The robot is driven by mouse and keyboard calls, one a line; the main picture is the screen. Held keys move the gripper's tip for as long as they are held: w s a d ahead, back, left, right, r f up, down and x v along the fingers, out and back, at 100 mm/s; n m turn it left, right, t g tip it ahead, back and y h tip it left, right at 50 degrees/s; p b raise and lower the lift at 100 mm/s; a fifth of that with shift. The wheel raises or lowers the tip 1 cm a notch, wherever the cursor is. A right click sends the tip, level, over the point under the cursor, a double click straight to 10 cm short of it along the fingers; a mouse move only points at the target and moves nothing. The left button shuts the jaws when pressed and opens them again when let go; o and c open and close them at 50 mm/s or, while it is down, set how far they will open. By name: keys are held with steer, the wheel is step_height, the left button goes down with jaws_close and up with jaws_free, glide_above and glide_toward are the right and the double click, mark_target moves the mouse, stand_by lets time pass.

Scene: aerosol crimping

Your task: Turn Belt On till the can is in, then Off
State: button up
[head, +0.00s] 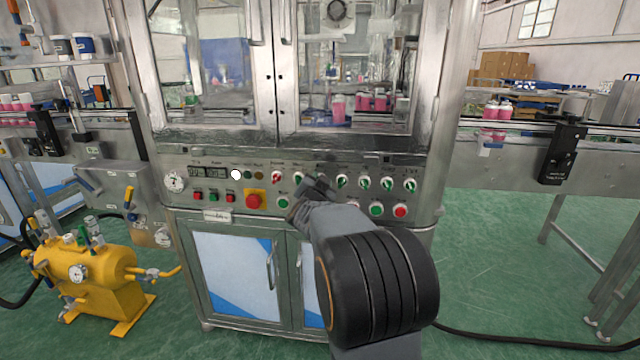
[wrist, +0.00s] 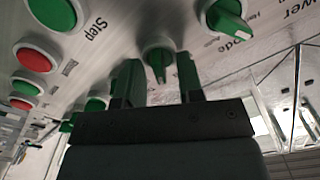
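The control panel (head: 265,178) crosses the front of the machine, with a row of green selector knobs (head: 364,184) and one red-handled knob (head: 277,177). My gripper (head: 318,187) is at this row, right of the red-handled knob, and hides part of the panel. In the wrist view my gripper (wrist: 158,80) has its two fingers apart, with a green selector knob (wrist: 158,62) between or just beyond their tips. A gap shows beside the knob's handle. I cannot read which label belongs to it. Pink cans (head: 338,108) stand behind the machine's glass.
A conveyor (head: 490,128) runs out to the right, with pink cans (head: 497,111) on it; more pink cans (head: 14,103) stand at the left. A red emergency button (head: 255,199) is left of my gripper. A yellow tank (head: 88,268) stands on the floor at left.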

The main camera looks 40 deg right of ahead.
steer(key=shift+a, duration=0.1)
steer(key=p+v, duration=0.2)
steer(key=v, duration=1.1)
steer(key=shift+s+a+p, duration=0.2)
steer(key=shift+s+p, duration=0.1)
steer(key=shift+s, duration=0.05)
steer(key=shift+r, duration=0.1)
steer(key=s+a+r+n+y+p, duration=0.1)
steer(key=a+r+n+y+p, duration=1)
steer(key=a+p, duration=0.4)
steer(key=s+a+r+n+g+p, duration=0.1)
steer(key=s+r+n+g+p, duration=0.1)
steer(key=s+g+p, duration=0.2)
steer(key=s+a+r+n+g+y+p, duration=0.1)
steer(key=s+n+g+p, duration=0.1)
steer(key=s+g+p, duration=0.3)
steer(key=s+p, duration=0.3)
steer(key=s, duration=0.2)
steer(key=shift+a+r+y, duration=0.3)
steer(key=shift+r, duration=0.1)
